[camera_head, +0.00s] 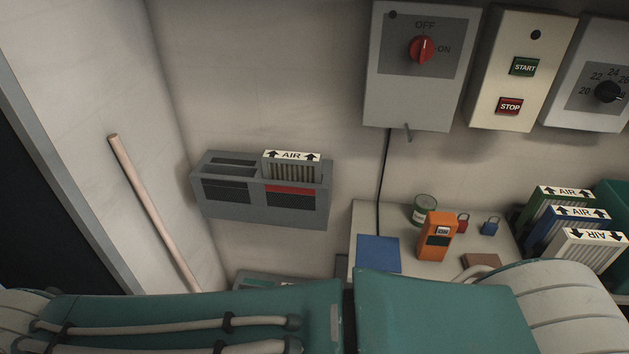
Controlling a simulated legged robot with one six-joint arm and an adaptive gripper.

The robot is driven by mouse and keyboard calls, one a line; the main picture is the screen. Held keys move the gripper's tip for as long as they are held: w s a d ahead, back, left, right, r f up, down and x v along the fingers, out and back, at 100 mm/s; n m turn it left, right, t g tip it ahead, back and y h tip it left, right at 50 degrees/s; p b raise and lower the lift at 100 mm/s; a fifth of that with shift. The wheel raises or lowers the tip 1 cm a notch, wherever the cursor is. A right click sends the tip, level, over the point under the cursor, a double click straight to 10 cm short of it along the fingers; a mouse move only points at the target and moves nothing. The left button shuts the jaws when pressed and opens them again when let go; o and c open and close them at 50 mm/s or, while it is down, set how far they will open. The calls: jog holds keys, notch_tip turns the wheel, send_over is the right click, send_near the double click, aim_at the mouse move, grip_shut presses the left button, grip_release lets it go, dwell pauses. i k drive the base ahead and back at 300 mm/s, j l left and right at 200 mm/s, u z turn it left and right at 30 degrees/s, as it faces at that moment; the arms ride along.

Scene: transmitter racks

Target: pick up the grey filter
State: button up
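A pale grey-white filter (586,251) with pleats and an AIR label stands at the far right, in front of a blue filter (566,229) and a green filter (545,203). The arrows on its label point down, unlike those on the other two. Another pleated filter (291,172) with an AIR label sits in the right slot of a grey wall housing (230,210); the left slot looks empty. My gripper is not in view.
Control boxes (410,100) hang above. A pole (150,210) leans at left. My teal arm covers the bottom.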

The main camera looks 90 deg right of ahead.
aim_at(276, 165)
jog(key=z, duration=2.9)
jog(key=i+l+z, duration=0.25)
jog(key=i+l, duration=0.05)
jog(key=l, duration=0.1)
